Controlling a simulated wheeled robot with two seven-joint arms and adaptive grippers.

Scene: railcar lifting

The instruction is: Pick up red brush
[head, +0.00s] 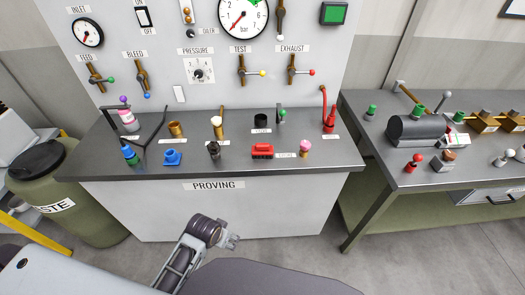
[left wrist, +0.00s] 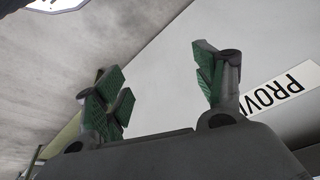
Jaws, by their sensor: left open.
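The red brush (head: 262,151) looks like a small red block with a raised top. It lies near the front edge of the grey bench top, right of centre, in the head view. My left gripper (head: 231,242) is below and in front of the bench's front panel, lower than the brush and apart from it. In the left wrist view the left gripper (left wrist: 160,82) is open, its green-padded fingers spread with nothing between them. The brush does not show in that view. My right gripper is in neither view.
The "PROVING" bench (head: 205,200) carries several items near the brush: a dark fitting (head: 214,150), a pink-topped piece (head: 305,148), a blue fitting (head: 172,158) and a red oil can (head: 330,122). A gauge panel (head: 215,90) rises behind. A second bench (head: 390,180) stands right, a waste bin (head: 75,225) left.

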